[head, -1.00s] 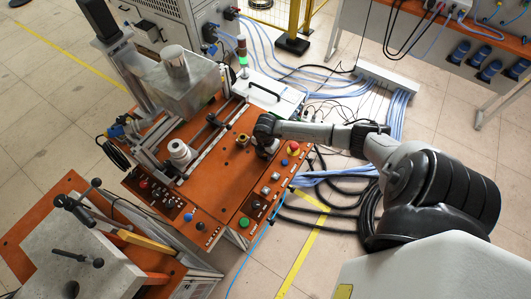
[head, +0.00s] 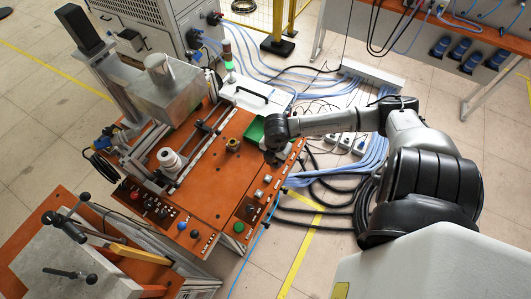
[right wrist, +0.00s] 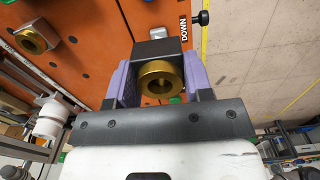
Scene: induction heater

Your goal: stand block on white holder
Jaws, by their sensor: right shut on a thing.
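In the right wrist view my right gripper (right wrist: 160,82) has its purple fingers shut on a block with a dark grey body and a brass ring-shaped end (right wrist: 160,92). The white holder (head: 171,159), a round stepped piece, stands to the left on the table, well apart from the gripper. It also shows at the left of the right wrist view (right wrist: 46,122). My left gripper is out of view.
A second brass-ringed piece (head: 233,144) stands on the orange table (head: 205,182), between holder and gripper. A green tray (head: 256,129) lies behind the gripper. Rails and a metal box (head: 165,88) stand at the back left. Buttons line the front edge.

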